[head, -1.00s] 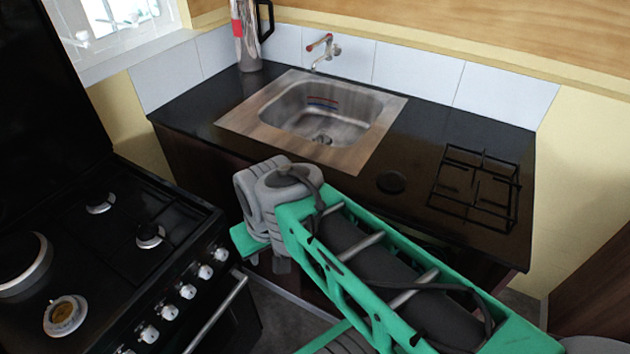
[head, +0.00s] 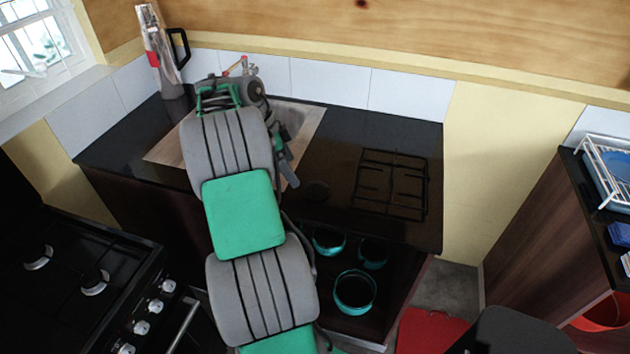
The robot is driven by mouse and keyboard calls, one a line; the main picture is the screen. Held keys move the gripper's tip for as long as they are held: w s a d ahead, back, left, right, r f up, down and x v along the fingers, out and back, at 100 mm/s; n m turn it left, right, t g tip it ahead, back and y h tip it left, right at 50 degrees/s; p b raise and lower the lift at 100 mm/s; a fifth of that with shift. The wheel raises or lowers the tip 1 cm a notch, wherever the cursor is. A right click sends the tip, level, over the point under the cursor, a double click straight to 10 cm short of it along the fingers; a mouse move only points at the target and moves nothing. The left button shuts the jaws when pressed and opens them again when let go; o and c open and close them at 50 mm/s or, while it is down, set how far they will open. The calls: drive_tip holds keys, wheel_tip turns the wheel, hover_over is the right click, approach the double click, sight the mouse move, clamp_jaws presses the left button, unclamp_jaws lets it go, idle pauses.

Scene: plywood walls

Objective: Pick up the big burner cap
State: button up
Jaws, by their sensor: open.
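A dark round disc, which looks like the big burner cap (head: 318,190), lies flat on the black countertop (head: 325,130), left of a black pan grate (head: 392,184). My arm reaches up over the counter and hides much of the sink. My gripper (head: 289,170) shows only in part at the arm's far end. It is open, apart from the cap, and up and left of it in the picture. Nothing shows between its fingers.
The steel sink (head: 308,118) and a tall flask (head: 165,60) are at the back left. Teal pots (head: 355,292) stand below the counter. A black stove (head: 75,265) is at left. A dish rack (head: 605,170) is at right. Counter around the cap is clear.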

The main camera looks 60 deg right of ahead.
sight(314, 189)
drive_tip(key=shift+o, duration=0.4)
drive_tip(key=s, duration=0.1)
drive_tip(key=s+d+f+m, duration=0.1)
drive_tip(key=s+d+m, duration=0.1)
drive_tip(key=shift+d+f+g, duration=0.2)
drive_tip(key=shift+f+g, duration=0.1)
drive_tip(key=x, duration=0.3)
drive_tip(key=p+x, duration=0.1)
drive_tip(key=x, duration=0.2)
drive_tip(key=shift+a+f, duration=0.15)
drive_tip(key=shift+f, duration=0.35)
drive_tip(key=c, duration=1.5)
